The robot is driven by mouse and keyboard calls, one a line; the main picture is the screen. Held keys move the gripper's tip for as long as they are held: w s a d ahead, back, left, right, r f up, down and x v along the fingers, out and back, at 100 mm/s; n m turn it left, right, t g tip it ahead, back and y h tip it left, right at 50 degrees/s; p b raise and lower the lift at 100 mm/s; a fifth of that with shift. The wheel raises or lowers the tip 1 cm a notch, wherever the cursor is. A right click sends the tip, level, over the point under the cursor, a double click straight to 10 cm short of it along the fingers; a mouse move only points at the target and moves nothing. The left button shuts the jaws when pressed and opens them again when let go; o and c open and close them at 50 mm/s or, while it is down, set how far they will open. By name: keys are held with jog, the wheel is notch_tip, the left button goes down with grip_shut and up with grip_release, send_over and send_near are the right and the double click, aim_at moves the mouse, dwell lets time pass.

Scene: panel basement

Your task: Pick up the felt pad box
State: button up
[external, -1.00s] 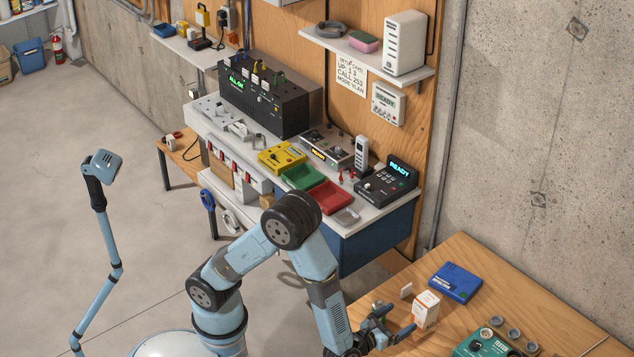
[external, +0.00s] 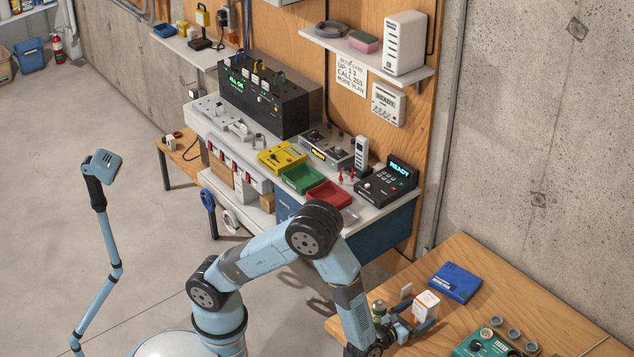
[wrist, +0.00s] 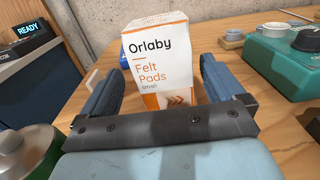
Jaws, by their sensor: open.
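The felt pad box (external: 426,304), white and orange, stands upright on the wooden table. In the wrist view the box (wrist: 157,62) faces me with "Orlaby Felt Pads small" on its front. My gripper (external: 418,322) is open and low over the table. In the wrist view its two blue fingers (wrist: 155,85) are on either side of the box, with a visible gap on the right. The lower part of the box is hidden behind the dark gripper bar.
A green-and-metal can (external: 379,308) stands close to my gripper on the left. A small pale block (external: 406,291) and a blue case (external: 455,282) are behind. The table's right side is partly clear.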

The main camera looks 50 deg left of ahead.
jog(key=shift+w+d+r, duration=0.1)
jog(key=shift+w+d, duration=0.1)
jog(key=shift+w, duration=1.15)
jog(key=shift+w+d+r, duration=0.1)
jog(key=shift+w+d, duration=0.05)
jog(key=shift+w, duration=1.15)
jog(key=c, duration=1)
jog(key=shift+c, duration=0.2)
